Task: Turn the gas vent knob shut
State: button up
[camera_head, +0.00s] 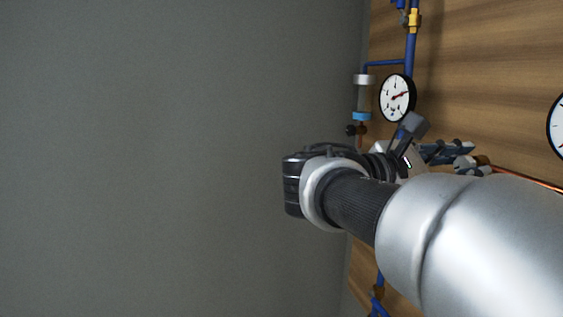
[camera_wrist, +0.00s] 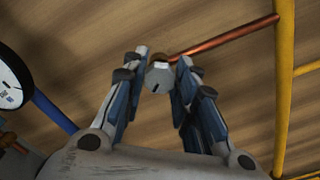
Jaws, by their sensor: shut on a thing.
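The gas vent knob (camera_wrist: 159,79) is a small grey round knob with a dark mark on its face, at the end of a copper pipe (camera_wrist: 225,39) on the wooden panel. My gripper (camera_wrist: 163,73) has its two fingers on either side of this knob and is shut on it. In the head view my gripper (camera_head: 474,158) reaches the panel beside the copper pipe (camera_head: 525,180). There the fingers hide most or all of the knob.
A white dial gauge (camera_head: 397,98) and blue pipes (camera_head: 411,50) are on the panel near my arm. A second gauge (camera_head: 558,127) is at the right edge. Yellow pipes (camera_wrist: 284,90) run right of the knob in the wrist view. The grey area at left is clear.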

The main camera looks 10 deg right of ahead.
jog(key=m+b, duration=0.3)
jog(key=m, duration=0.1)
jog(key=shift+f, duration=0.2)
jog(key=shift+r+m+b, duration=0.1)
jog(key=shift+m+b, duration=0.9)
jog(key=shift+m, duration=0.6)
jog(key=o, duration=1)
jog(key=shift+o, duration=0.2)
jog(key=s+a, duration=0.1)
jog(key=a, duration=1.1)
